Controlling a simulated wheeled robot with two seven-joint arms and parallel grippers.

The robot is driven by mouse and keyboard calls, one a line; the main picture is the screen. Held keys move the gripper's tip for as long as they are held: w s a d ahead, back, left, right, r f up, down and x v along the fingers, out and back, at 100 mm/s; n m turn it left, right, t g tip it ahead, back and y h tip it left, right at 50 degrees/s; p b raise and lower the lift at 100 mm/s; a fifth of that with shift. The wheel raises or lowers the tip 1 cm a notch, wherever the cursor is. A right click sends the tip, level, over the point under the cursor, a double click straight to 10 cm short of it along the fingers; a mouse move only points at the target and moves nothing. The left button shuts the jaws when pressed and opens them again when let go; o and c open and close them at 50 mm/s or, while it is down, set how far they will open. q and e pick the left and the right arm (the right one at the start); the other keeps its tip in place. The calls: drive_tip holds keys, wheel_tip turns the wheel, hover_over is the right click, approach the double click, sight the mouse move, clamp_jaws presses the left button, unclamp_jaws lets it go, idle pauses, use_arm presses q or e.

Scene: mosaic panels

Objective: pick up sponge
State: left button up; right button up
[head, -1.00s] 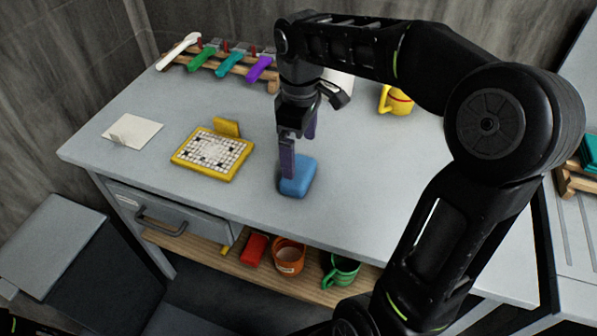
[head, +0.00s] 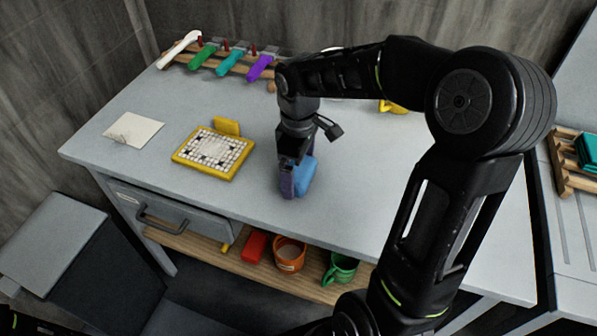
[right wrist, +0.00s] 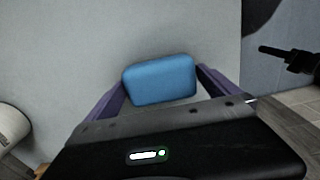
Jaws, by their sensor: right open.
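A blue sponge (head: 305,174) lies on the grey table (head: 215,205), right of the mosaic panel. My right gripper (head: 293,185) points down at the sponge and is open. In the head view its near finger covers part of the sponge. In the right wrist view the blue sponge (right wrist: 160,79) lies between the two purple fingers of the gripper (right wrist: 160,85). No clear contact shows between the fingers and the sponge. My left gripper is not in view.
A wooden rack (head: 232,68) with colored tools stands at the back. A lower shelf (head: 205,255) holds an orange mug (head: 289,254) and a green mug (head: 341,269).

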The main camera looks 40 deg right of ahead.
sight(298, 168)
drive_tip(key=shift+f, duration=0.1)
drive_tip(key=shift+c, duration=0.4)
drive_tip(key=c, duration=1)
wheel_tip(298, 168, up, 10)
drive_tip(key=shift+r, duration=0.1)
idle(0.7)
